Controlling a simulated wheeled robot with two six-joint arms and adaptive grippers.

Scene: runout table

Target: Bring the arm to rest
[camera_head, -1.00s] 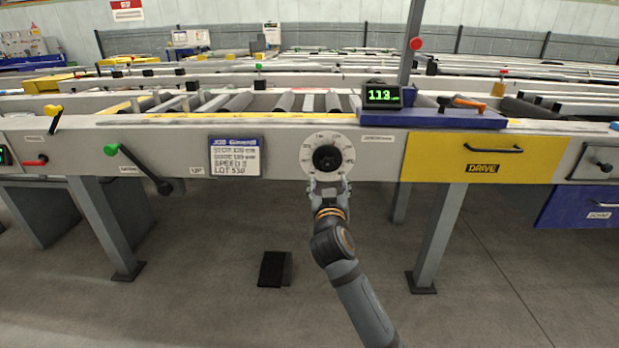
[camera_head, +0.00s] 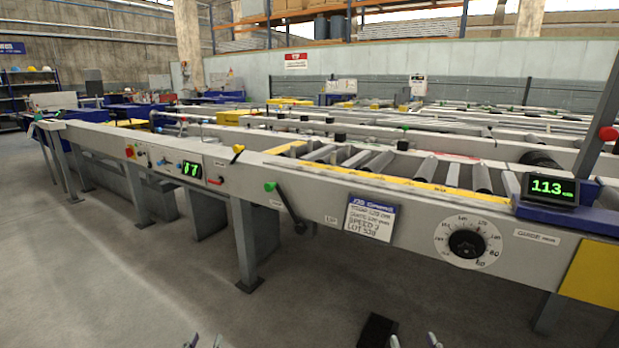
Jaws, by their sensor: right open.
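My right gripper (camera_head: 415,341) shows only as two fingertips at the bottom edge, right of the middle. The tips are apart with nothing between them. My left gripper (camera_head: 204,341) also shows only its two tips at the bottom edge, further left, apart and empty. The arms behind both are out of the picture. The round white dial (camera_head: 468,242) with a black knob is on the front rail of the runout table (camera_head: 330,200). No gripper touches it.
A job card (camera_head: 371,218), a green-knobbed lever (camera_head: 285,205) and a display reading 113 (camera_head: 549,189) are on the table. A black pedal-like block (camera_head: 377,331) lies on the floor below. Open grey floor (camera_head: 100,280) lies at the left.

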